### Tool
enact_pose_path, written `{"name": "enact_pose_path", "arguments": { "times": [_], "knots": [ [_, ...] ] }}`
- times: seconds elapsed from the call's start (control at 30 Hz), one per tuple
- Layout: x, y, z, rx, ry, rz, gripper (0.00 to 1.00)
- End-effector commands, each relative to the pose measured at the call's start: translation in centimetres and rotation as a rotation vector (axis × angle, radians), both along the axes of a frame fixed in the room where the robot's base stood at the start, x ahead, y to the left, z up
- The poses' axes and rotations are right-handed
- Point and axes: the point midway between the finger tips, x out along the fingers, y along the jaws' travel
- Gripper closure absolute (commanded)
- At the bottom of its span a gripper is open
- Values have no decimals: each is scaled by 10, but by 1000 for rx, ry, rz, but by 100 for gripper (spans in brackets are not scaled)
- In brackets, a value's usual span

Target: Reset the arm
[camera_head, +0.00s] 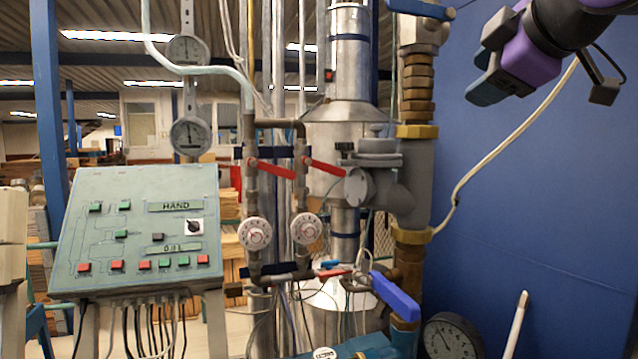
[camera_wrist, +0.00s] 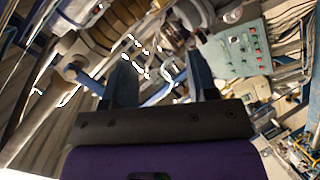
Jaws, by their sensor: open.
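My gripper (camera_head: 487,72) is at the upper right of the head view, in front of the blue wall. It is purple and black with dark blue fingers. It is raised above the bench and touches nothing. In the wrist view its two dark fingers (camera_wrist: 162,85) stand apart with nothing held between them. My arm comes in from the top right corner of the head view.
A green control panel (camera_head: 137,230) stands at the left. Pipes with red-handled valves (camera_head: 272,168), dials and a blue-handled valve (camera_head: 395,297) fill the middle. A round gauge (camera_head: 452,338) is at the bottom.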

Motion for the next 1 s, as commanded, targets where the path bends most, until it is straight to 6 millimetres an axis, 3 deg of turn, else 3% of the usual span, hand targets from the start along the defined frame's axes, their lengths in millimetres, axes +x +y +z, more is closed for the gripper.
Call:
{"name": "enact_pose_path", "arguments": {
  "times": [0.03,0.1,0.3,0.4,0.5,0.7,1.0],
  "knots": [
    [-9,-13,-32,79,92,-69,47],
    [-23,-28,-73,197,216,-173,47],
    [-77,-60,-185,515,529,-520,47],
    [-105,-69,-227,641,640,-685,47],
    [-126,-74,-256,729,714,-813,47],
    [-144,-76,-279,800,770,-921,47],
    [-144,-76,-279,801,771,-921,47]
  ]
}}
